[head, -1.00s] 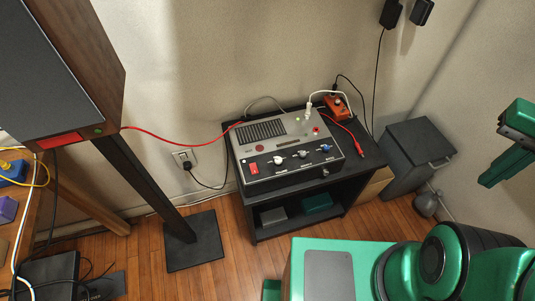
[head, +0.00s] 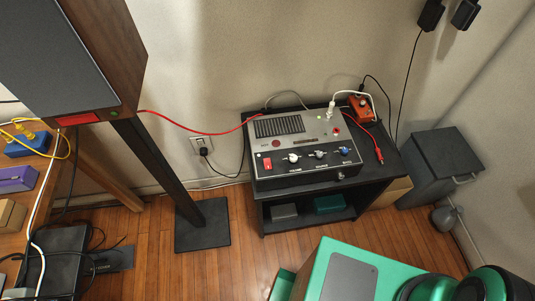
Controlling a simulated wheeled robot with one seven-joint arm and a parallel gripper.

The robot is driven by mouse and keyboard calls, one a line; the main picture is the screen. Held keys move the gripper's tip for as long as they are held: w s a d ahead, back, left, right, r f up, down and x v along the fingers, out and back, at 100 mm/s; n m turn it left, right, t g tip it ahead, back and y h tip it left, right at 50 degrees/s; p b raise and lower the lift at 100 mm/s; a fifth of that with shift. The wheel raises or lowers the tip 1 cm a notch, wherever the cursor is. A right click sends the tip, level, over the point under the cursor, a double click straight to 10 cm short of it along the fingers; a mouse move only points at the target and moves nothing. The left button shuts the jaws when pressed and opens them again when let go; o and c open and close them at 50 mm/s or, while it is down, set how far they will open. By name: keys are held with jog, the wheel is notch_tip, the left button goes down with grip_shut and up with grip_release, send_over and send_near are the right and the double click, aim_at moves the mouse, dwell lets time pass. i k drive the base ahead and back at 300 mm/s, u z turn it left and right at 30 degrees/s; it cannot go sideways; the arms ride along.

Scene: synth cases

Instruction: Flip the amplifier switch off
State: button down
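The amplifier (head: 345,120) is a silver and black box on top of a black stand (head: 395,152). Its front panel carries a red rocker switch (head: 267,163) at the left and several knobs to the right of it. A small green light shows on the top of the amplifier. Which way the switch is tipped is too small to tell. My gripper is not in this view.
A speaker (head: 121,45) on a black pole and base plate (head: 216,236) stands left of the amplifier. A red cable (head: 190,131) runs between them. An orange box (head: 361,107) and loose cables lie at the stand's back right. A grey bin (head: 438,165) stands to the right.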

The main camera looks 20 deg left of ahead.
aim_at(266, 162)
jog(key=k, duration=1.05)
jog(key=u, duration=0.5)
jog(key=i, duration=1)
